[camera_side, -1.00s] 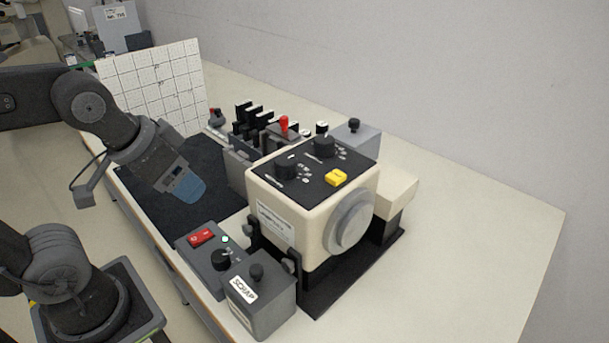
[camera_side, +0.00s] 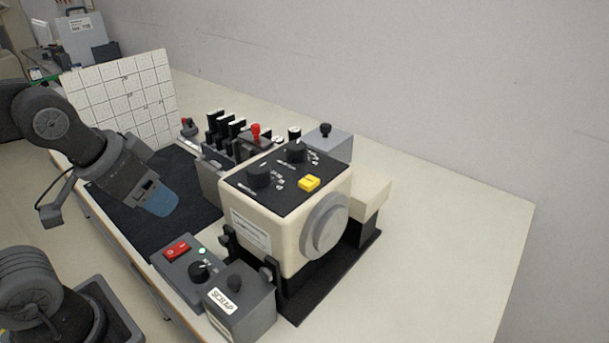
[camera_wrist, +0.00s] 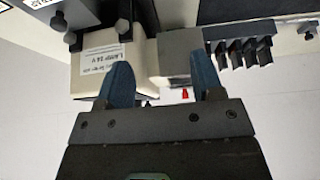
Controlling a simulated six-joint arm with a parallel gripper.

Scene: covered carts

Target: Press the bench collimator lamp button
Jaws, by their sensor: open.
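The collimator is a cream box (camera_side: 275,235) with a black top panel, on a black base on the bench. A yellow button (camera_side: 309,183) sits on that panel beside two black knobs. In the wrist view the cream housing (camera_wrist: 105,70) appears upside down with a "LAMP 24 V" label; the yellow button is not visible there. My gripper (camera_side: 162,203) is left of the collimator, above the dark mat and apart from the box. In the wrist view my gripper's blue fingers (camera_wrist: 163,80) are open with nothing held between them.
A grey box with a red rocker switch (camera_side: 177,249) and a "SCRAP" box (camera_side: 240,300) stand in front. A red-topped knob (camera_side: 256,131) and black holders (camera_side: 225,130) are behind. A white grid board (camera_side: 122,100) stands at the back left. The bench's right side is clear.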

